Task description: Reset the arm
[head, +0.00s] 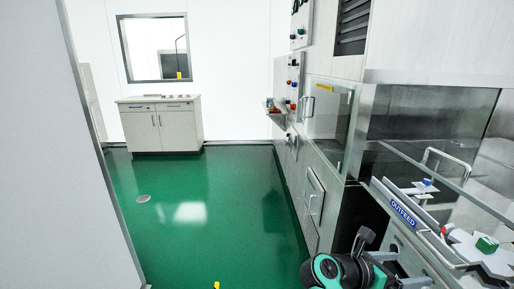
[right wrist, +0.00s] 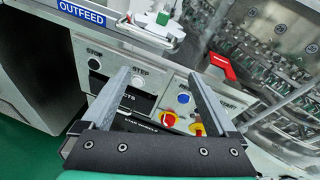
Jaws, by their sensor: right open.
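My right arm and gripper (head: 388,268) show at the bottom of the head view, in front of the washer's outfeed side. In the right wrist view the right gripper (right wrist: 160,76) has its two fingers spread wide with nothing between them. Beyond them is a control panel (right wrist: 118,66) with STOP and STEP labels, a blue button (right wrist: 183,99) and a red-and-yellow knob (right wrist: 169,119). I cannot tell how far the fingertips are from the panel. My left gripper is not in view.
The washer (head: 420,112) and its OUTFEED ledge (head: 403,216) fill the right side. A red handle (right wrist: 222,66) juts out near the right finger. A cabinet (head: 160,128) stands at the far wall. The green floor (head: 205,215) is mostly clear.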

